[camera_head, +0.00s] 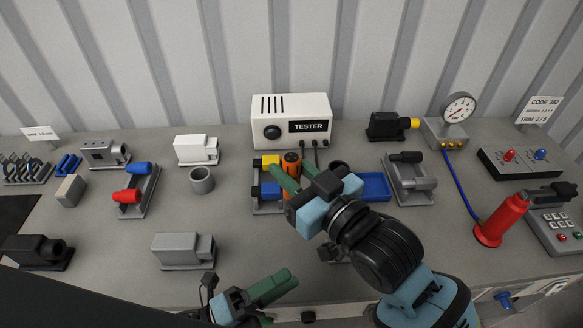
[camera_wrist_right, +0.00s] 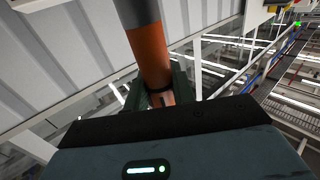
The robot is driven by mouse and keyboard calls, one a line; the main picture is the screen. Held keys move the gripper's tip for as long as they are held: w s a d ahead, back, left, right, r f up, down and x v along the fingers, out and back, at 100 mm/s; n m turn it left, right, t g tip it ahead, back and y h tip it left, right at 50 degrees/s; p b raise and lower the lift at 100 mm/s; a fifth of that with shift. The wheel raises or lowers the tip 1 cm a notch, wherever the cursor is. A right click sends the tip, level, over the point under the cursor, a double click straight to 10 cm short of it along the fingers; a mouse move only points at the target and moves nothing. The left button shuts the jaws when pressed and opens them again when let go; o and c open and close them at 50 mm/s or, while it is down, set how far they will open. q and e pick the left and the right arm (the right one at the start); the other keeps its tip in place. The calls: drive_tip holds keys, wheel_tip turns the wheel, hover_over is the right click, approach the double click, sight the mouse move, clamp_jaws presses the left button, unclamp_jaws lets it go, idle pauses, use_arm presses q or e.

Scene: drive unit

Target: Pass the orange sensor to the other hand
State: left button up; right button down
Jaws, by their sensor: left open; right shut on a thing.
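The orange sensor (camera_head: 291,161) is an orange cylinder with a dark end. My left gripper (camera_head: 276,286), with green fingers, is open and empty near the bench's front edge, below and apart from the sensor. My right gripper hides part of the sensor's lower end.
The white tester (camera_head: 291,121) stands behind, against the corrugated wall. A blue tray (camera_head: 376,187) lies beside my right gripper. A grey cup (camera_head: 201,180), a grey block unit (camera_head: 183,251) and a red handle (camera_head: 502,219) stand on the bench. The front middle left is fairly clear.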

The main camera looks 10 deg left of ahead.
use_arm(q)
drive_tip(key=s+a+f+n+y, duration=0.5)
drive_tip(key=a+f+n+y, duration=0.1)
drive_tip(key=f+n, duration=0.2)
drive_tip(key=s+a+f+n+y, duration=0.4)
drive_tip(key=a+f+n+y, duration=0.25)
drive_tip(key=f+n, duration=0.2)
wheel_tip(320, 180, down, 8)
drive_tip(key=s+a+n+g+y, duration=0.1)
drive_tip(key=n+g, duration=0.3)
drive_tip(key=n, duration=0.7)
drive_tip(key=shift+f+y, duration=0.15)
drive_tip(key=shift+y, duration=0.5)
drive_tip(key=shift+a, duration=0.1)
